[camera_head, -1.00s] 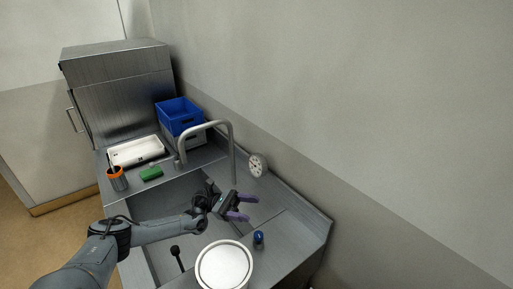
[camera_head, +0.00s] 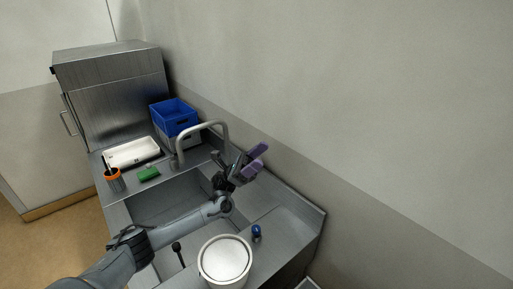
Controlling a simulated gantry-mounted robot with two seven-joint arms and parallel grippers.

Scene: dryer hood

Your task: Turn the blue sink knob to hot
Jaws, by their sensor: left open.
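The blue knob (camera_head: 257,232) stands on the metal counter at the right of the sink, uncovered. My left gripper (camera_head: 256,162) is open and empty, with purple fingertips pointing right. It is raised behind the sink, near the faucet and above and behind the blue knob, well apart from it. The grey curved faucet (camera_head: 205,126) rises at the back of the sink (camera_head: 160,209). The dial gauge on the back edge is hidden by my gripper. My right gripper does not show.
A white round container (camera_head: 225,260) stands in front of the knob. A black-knobbed stick (camera_head: 177,249) is left of it. A blue crate (camera_head: 173,117), a white tray (camera_head: 132,152), a green sponge (camera_head: 149,174) and an orange-rimmed cup (camera_head: 114,179) are at the left. The wall is close behind.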

